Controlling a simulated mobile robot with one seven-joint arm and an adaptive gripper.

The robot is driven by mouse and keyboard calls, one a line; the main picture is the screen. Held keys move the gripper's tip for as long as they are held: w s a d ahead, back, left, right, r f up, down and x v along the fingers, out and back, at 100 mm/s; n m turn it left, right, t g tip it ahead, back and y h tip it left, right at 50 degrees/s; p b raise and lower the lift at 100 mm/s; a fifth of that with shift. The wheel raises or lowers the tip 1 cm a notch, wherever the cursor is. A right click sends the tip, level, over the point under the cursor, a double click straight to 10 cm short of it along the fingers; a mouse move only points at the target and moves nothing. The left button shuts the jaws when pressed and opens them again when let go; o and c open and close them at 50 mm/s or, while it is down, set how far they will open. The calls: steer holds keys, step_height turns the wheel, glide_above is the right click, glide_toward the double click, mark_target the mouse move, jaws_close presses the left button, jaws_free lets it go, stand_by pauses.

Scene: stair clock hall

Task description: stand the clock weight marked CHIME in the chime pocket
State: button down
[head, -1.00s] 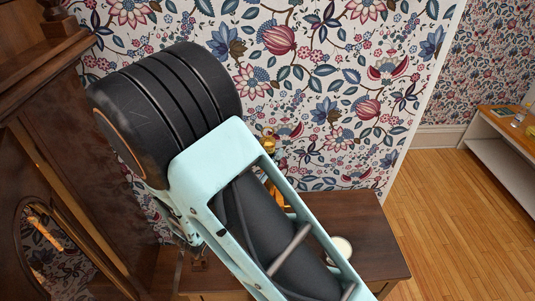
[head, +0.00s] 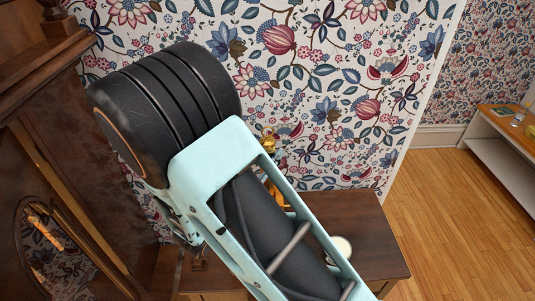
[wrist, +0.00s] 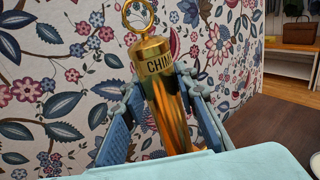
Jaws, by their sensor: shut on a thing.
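The clock weight (wrist: 159,75) is a brass cylinder with a ring on top and a dark-lettered label reading "CHIM", its end curving out of sight. It stands nearly upright in the wrist view, leaning slightly. My gripper (wrist: 160,112) is shut on it, with one blue-grey finger on each side. The weight's lower end is hidden behind a pale teal part of mine. In the head view my arm hides the gripper. A brass object (head: 269,145) shows partly behind the arm there; I cannot tell if it is the weight. I cannot make out the chime pocket in either view.
A dark wooden cabinet (head: 150,218) stands at the left, close to my arm. A brown wooden top (head: 365,230) bears a small white round thing (head: 341,247). Flowered wallpaper (head: 330,75) is behind. Open wood floor (head: 450,220) and a white-sided table (head: 505,165) are at the right.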

steer(key=shift+f+b, duration=2.75)
steer(key=shift+f, duration=0.65)
stand_by(0.8)
steer(key=c, duration=1.5)
jaws_free()
steer(key=shift+o, duration=0.2)
steer(key=shift+s+f, duration=0.1)
steer(key=shift+f, duration=0.25)
steer(key=v, duration=1.2)
steer(key=shift+r, duration=0.2)
